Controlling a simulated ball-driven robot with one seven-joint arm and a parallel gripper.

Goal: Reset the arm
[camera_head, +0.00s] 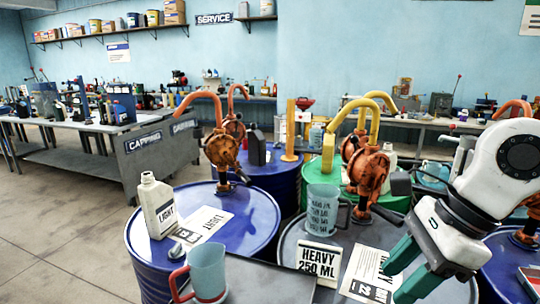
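My gripper (392,286) is at the lower right, above the dark drum (291,245) with the HEAVY label. Its two teal fingers point down and left. They stand apart, with nothing visible between them. My white arm bends above it at the right edge. A translucent measuring jug (321,210) with a dark handle stands on the dark drum, left of my gripper. A blue-grey jug (207,270) with a red handle is at the front left. A white LIGHT bottle (158,205) stands upright on the blue drum (262,222).
Orange hand pumps (222,150) and (371,172) rise from the drums. A HEAVY 250 ML card (319,262) stands near the front.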

